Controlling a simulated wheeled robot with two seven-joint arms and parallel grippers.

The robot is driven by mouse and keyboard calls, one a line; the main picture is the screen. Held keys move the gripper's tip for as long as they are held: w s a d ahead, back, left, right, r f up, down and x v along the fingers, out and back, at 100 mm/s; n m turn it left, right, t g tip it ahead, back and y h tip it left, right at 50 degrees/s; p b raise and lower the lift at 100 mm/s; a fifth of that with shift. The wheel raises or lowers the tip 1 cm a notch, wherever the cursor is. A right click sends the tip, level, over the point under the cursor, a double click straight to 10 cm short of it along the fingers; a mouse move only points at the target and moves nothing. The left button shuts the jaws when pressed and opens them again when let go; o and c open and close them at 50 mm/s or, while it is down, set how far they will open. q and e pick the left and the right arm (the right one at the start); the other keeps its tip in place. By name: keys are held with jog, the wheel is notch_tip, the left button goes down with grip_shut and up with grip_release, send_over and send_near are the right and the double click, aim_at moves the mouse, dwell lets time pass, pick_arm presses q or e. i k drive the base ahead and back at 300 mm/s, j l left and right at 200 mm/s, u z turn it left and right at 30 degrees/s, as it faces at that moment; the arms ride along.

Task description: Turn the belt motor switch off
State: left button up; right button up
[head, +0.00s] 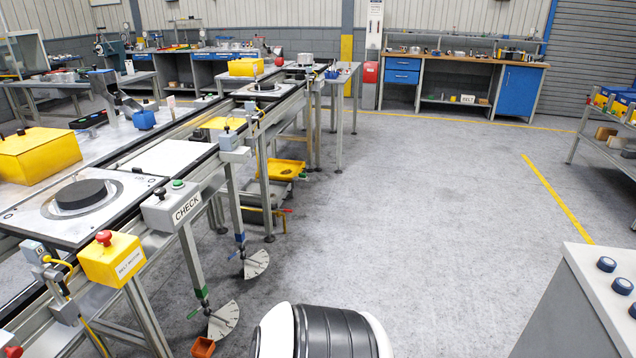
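A yellow box (112,262) is fixed to the near side of the conveyor frame, low at the left. Its front label is small and seems to read BELT MOTOR. A red knob (104,237) sits on its top; its setting cannot be told. Neither of my grippers is in view, so nothing is seen touching the box.
A grey CHECK box (170,208) with a green button is beside the yellow box. The conveyor (160,158) carries a pallet with a black disc (82,194). A grey console (597,288) with blue knobs stands at right. The middle floor (400,200) is clear.

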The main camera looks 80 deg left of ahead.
aim_at(103, 237)
jog(key=u, duration=4.05)
